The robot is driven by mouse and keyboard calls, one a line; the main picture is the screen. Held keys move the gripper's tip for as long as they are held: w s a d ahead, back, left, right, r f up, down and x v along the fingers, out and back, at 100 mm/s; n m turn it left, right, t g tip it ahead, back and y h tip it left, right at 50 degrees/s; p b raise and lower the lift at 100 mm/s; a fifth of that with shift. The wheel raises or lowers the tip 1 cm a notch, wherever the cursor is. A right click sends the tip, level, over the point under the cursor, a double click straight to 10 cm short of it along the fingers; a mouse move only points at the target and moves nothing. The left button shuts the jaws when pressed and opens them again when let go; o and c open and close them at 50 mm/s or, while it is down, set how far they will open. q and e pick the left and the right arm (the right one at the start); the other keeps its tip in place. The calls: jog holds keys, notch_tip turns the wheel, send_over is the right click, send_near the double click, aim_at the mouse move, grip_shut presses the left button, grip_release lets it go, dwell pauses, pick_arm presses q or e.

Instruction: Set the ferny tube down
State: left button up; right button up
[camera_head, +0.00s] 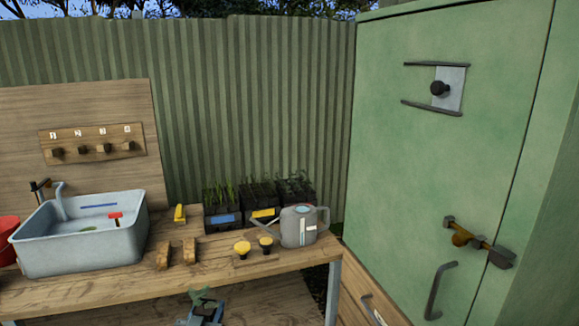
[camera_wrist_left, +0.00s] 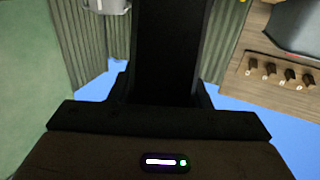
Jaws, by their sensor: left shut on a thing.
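My left gripper (camera_head: 203,312) is at the bottom edge of the head view, in front of the bench and below its top. It is shut on what looks like the ferny tube (camera_head: 207,295); only a small spread of green fronds shows there. In the left wrist view a tall black shape (camera_wrist_left: 172,50) fills the middle above my dark gripper body; I cannot tell how much of it is tube. Three dark crates of seedlings stand side by side at the bench's back: one with a blue label (camera_head: 222,219), one with a yellow label (camera_head: 263,213), one farther right (camera_head: 297,191).
A grey watering can (camera_head: 299,228) stands before the right crates. Two yellow-topped items (camera_head: 242,248) (camera_head: 265,243) and two wooden blocks (camera_head: 163,255) (camera_head: 189,251) are on the bench (camera_head: 130,282). A sink (camera_head: 85,245) is left; a green cabinet (camera_head: 430,160) is right.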

pick_arm(q)
jog(key=s+r+y, duration=0.1)
jog(key=s+r, duration=0.1)
jog(key=s, duration=1.8)
jog(key=shift+s+r+n+y, duration=0.2)
jog(key=shift+r+n+y, duration=0.1)
jog(key=shift+r+n, duration=0.1)
jog(key=shift+s+a, duration=0.1)
jog(key=shift+a, duration=0.1)
